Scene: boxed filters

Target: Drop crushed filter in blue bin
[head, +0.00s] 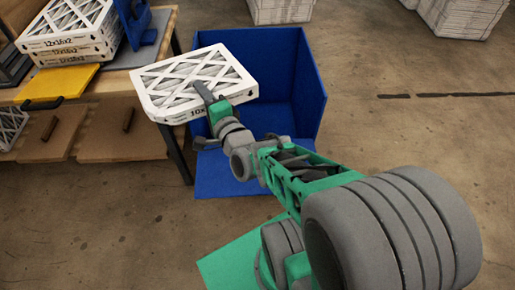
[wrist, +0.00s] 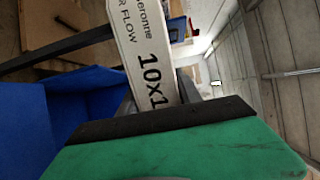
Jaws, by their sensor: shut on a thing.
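A white filter (head: 195,82) with a lattice face and a side label starting "10x" is held by its near edge in my gripper (head: 208,98). One front corner of the filter looks cut or crushed at the left. The filter is roughly flat, above the left part of the blue bin (head: 312,95), and overlaps the bench corner in the picture. The bin stands on the floor with its front flap down, and its inside looks empty where visible. In the wrist view the filter's labelled edge (wrist: 140,50) rises from my gripper, with the blue bin (wrist: 50,115) at left.
A wooden bench (head: 120,84) at left carries stacked filters (head: 70,35), a yellow plate (head: 58,82) and a blue stand (head: 142,30). A dark bench leg (head: 178,155) stands beside the bin. White stacks (head: 460,15) are at the back. Floor right of the bin is clear.

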